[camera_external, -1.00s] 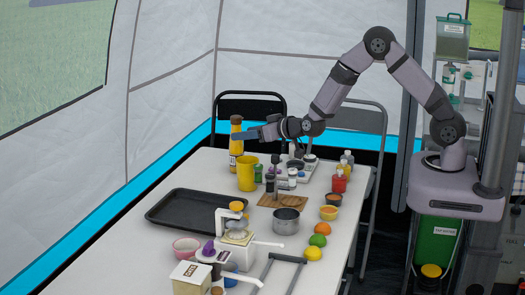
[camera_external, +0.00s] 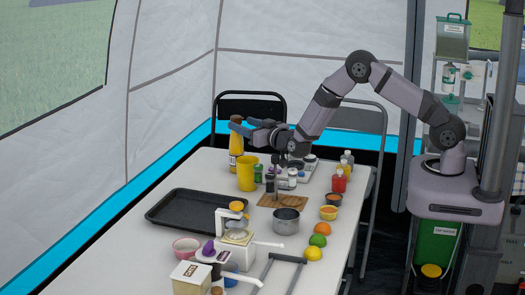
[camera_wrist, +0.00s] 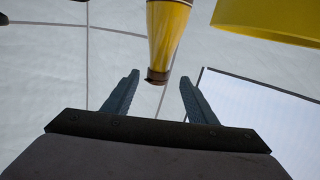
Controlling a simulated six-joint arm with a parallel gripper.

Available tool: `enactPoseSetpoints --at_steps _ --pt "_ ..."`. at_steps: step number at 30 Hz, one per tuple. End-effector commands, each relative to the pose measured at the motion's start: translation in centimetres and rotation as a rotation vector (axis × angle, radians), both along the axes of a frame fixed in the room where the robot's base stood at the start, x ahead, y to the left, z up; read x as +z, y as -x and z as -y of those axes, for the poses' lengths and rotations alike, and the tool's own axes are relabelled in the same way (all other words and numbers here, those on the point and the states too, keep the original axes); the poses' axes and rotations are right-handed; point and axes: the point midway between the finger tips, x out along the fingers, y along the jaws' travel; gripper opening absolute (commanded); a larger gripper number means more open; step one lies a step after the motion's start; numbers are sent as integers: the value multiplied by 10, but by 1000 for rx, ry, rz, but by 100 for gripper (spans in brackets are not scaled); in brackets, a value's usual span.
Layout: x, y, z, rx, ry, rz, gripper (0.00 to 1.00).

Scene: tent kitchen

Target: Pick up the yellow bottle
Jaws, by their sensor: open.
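The yellow bottle (camera_external: 236,148) stands upright at the far left of the white table, with a brown cap and a label. My gripper (camera_external: 241,125) is open at about the height of the bottle's top, and in the external view its fingers overlap the bottle's upper part. In the wrist view the bottle (camera_wrist: 165,38) shows with its brown cap between and beyond the two open fingertips (camera_wrist: 158,88). Nothing is held. I cannot tell whether a finger touches the bottle.
A yellow cup (camera_external: 247,174) stands just in front of the bottle and also shows at the wrist view's upper right (camera_wrist: 268,18). Small jars (camera_external: 271,180) stand to its right. A black tray (camera_external: 178,219) lies nearer, and a chair (camera_external: 250,98) stands behind the table.

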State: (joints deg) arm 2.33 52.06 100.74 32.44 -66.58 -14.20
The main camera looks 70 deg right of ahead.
Motion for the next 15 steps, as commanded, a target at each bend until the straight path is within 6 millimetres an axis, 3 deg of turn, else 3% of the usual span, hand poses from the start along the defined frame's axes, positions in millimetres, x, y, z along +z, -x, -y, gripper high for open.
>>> enactPoseSetpoints --at_steps 15 --pt "4 -34 26 0 0 0 52"
